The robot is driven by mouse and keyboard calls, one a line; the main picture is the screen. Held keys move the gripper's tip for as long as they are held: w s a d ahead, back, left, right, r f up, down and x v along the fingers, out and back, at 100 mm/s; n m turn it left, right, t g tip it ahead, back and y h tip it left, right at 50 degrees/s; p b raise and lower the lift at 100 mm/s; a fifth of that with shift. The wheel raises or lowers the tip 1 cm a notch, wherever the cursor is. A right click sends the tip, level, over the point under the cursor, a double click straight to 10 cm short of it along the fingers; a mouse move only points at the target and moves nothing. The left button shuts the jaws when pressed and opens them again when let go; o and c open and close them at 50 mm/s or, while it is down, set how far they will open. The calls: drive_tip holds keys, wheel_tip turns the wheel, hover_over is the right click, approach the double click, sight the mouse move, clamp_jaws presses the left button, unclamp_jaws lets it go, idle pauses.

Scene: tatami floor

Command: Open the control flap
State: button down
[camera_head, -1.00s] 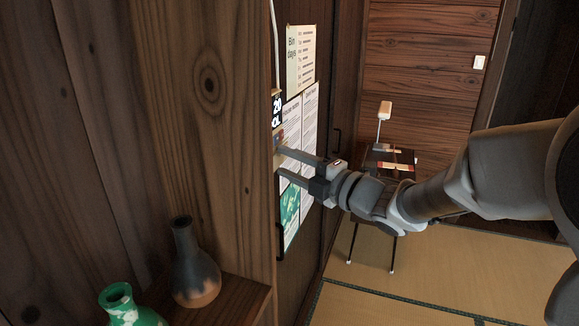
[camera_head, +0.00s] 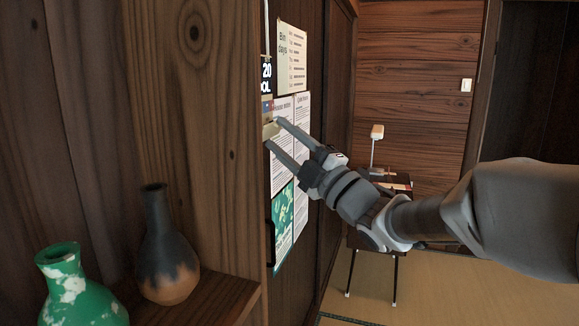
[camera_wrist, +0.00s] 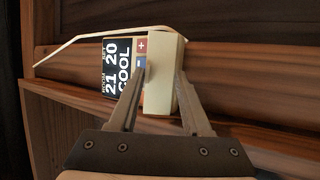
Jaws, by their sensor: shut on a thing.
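The control panel is a small unit on the wooden wall edge, with a dark display (camera_wrist: 117,66) reading 21, 20 and COOL. A red plus button (camera_wrist: 142,46) and a blue minus button (camera_wrist: 141,62) show beside the display. The cream control flap (camera_wrist: 163,72) stands out next to the buttons, so display and buttons are uncovered. My gripper (camera_wrist: 160,77) is shut on the flap, one finger on each side of it. In the head view, my gripper (camera_head: 272,134) reaches in from the right, and the display (camera_head: 266,75) shows narrowly above the fingertips.
Paper notices (camera_head: 292,60) hang on the dark door behind the gripper. A dark vase (camera_head: 165,255) and a green vase (camera_head: 75,290) stand on a shelf at lower left. A small table with a lamp (camera_head: 376,133) stands behind the arm. Tatami floor (camera_head: 440,290) is free at lower right.

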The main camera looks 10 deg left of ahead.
drive_tip(key=shift+f+m+t+y+b, duration=0.25)
drive_tip(key=shift+f+m+t+b, duration=0.4)
drive_tip(key=shift+b, duration=1.55)
drive_tip(key=shift+f+m+t+y+b, duration=0.3)
drive_tip(key=shift+m+t+b, duration=0.5)
drive_tip(key=shift+b, duration=1.35)
drive_tip(key=m+t+b, duration=0.2)
drive_tip(key=b, duration=0.1)
drive_tip(key=shift+a+f+t, duration=0.1)
drive_tip(key=shift+t, duration=0.25)
drive_tip(key=shift+m+t+b, duration=0.55)
drive_tip(key=shift+t+b, duration=0.1)
drive_tip(key=shift+t, duration=0.15)
drive_tip(key=shift+c, duration=1.7)
unclamp_jaws()
drive_tip(key=v, duration=1.7)
drive_tip(key=shift+s, duration=0.15)
